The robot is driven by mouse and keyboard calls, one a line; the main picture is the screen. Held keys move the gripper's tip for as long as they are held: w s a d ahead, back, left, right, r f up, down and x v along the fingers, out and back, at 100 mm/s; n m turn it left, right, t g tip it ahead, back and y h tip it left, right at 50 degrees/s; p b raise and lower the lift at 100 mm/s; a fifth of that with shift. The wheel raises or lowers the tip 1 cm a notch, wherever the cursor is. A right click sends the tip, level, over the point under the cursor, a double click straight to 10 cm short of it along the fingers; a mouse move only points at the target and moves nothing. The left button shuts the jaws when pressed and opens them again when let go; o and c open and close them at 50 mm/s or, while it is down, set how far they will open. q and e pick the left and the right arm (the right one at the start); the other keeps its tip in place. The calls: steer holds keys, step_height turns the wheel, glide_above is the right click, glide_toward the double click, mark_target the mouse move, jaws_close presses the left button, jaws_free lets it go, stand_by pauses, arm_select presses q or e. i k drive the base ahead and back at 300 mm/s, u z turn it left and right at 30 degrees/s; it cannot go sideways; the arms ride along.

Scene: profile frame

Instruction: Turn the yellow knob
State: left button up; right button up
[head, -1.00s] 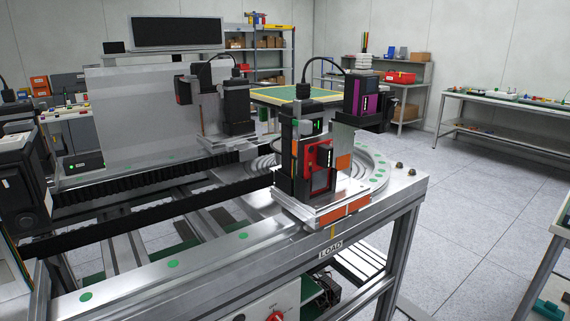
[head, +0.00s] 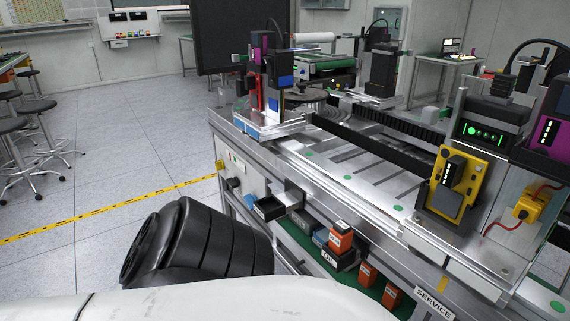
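I cannot make out a clear yellow knob. A yellow plate (head: 469,172) stands upright on the machine at the right of the head view. It carries a dark block with white marks. A smaller yellow box (head: 528,206) with a red cable is fixed to the grey housing right of it. Neither of my grippers is in view. A white link and a black ribbed joint, apparently of my own arm, fill the lower left and bottom.
The long metal machine bench (head: 357,181) runs from the middle to the lower right. Orange boxes (head: 341,237) stand on a green shelf below it. Stools (head: 37,107) stand at the far left. Grey floor (head: 120,150) with yellow tape (head: 105,212) is open on the left.

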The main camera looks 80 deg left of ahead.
mark_target(219, 165)
steer(key=u, duration=2.85)
steer(key=k, duration=0.65)
steer(key=u, duration=1.1)
steer(key=i, duration=1.2)
steer(key=u, duration=0.65)
steer(key=i, duration=1.7)
steer(key=z, duration=1.55)
steer(key=i, duration=0.65)
steer(key=z, duration=0.6)
steer(key=i, duration=0.45)
